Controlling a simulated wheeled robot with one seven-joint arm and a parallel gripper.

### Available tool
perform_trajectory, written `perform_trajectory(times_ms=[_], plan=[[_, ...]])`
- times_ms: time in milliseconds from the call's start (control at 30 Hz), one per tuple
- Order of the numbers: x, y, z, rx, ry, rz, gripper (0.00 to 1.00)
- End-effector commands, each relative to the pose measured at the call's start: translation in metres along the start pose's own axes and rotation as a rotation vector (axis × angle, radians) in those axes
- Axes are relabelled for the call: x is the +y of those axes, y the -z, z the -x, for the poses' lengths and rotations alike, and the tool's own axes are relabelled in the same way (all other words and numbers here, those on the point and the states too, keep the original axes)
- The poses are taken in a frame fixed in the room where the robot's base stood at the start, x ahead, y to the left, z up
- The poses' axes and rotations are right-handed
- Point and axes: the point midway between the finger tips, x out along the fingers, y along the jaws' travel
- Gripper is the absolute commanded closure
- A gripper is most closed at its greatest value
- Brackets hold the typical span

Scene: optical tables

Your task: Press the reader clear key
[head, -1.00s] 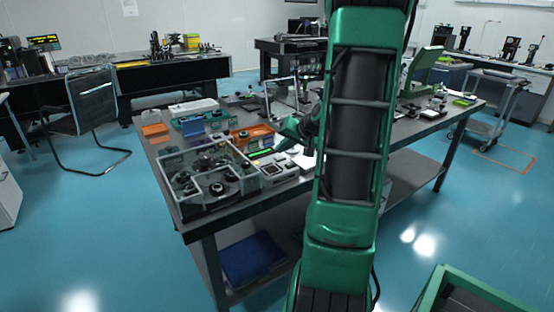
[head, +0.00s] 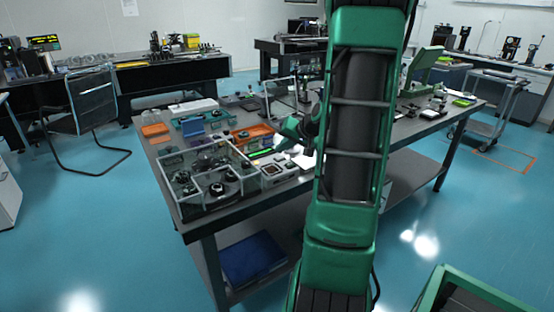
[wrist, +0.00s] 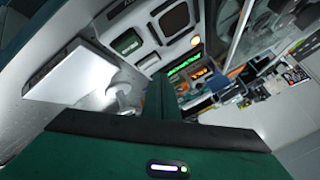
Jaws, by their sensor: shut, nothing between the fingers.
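The reader appears to be the pale instrument (head: 280,178) at the front edge of the near table, with a lit green display (head: 261,154) close by. In the wrist view a pale panel (wrist: 172,50) carries dark windows, and a green readout (wrist: 183,68) glows beside an orange one. I cannot make out which key is the clear key. My gripper (head: 279,146) is shut and empty, just above or beside the instrument. Its green fingers (wrist: 155,97) point at the panel in the wrist view. I cannot tell whether they touch it.
A clear-walled case (head: 215,183) with round parts stands left of the instrument. An orange tray (head: 252,133) and a blue box (head: 192,127) lie behind. A clear upright panel (head: 281,97) stands farther back. My arm hides the middle of the table.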

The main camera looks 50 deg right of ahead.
Motion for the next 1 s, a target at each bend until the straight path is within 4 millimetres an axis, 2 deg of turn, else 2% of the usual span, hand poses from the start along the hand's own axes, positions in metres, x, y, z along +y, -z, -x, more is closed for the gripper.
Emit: perform_trajectory(times_ms=[1000], plan=[[0.0057, -0.0053, -0.0054, 0.000, 0.000, 0.000, 1.00]])
